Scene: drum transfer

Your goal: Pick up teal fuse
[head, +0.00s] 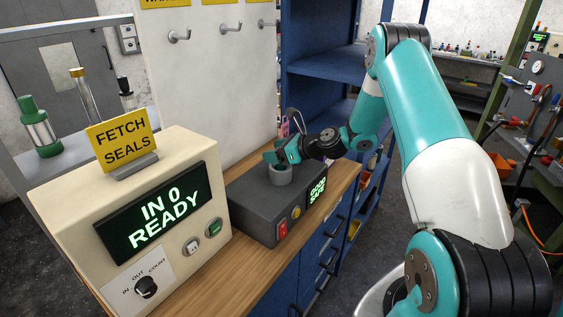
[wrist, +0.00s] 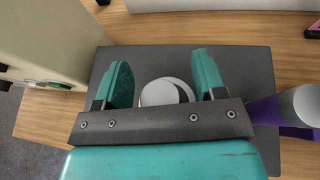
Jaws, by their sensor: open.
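A teal-green and silver cylinder, which looks like the teal fuse (head: 38,128), stands upright on the grey ledge at the far left of the head view. My gripper (head: 283,152) is far from it, to the right, over the dark grey box. In the wrist view, my gripper (wrist: 160,75) has its two teal fingers apart. A pale round collar (wrist: 165,93) on the box lies between them; it also shows in the head view (head: 280,174). I cannot tell whether anything sits inside the collar or whether the fingers touch it.
The dark box (head: 250,205) reads "GOOD SAFE". A cream panel (head: 130,225) reading "IN 0 READY" stands left of it on the wooden bench. Gold-capped (head: 83,95) and black-capped (head: 126,94) cylinders share the ledge. A purple and silver object (wrist: 290,110) lies right of the gripper.

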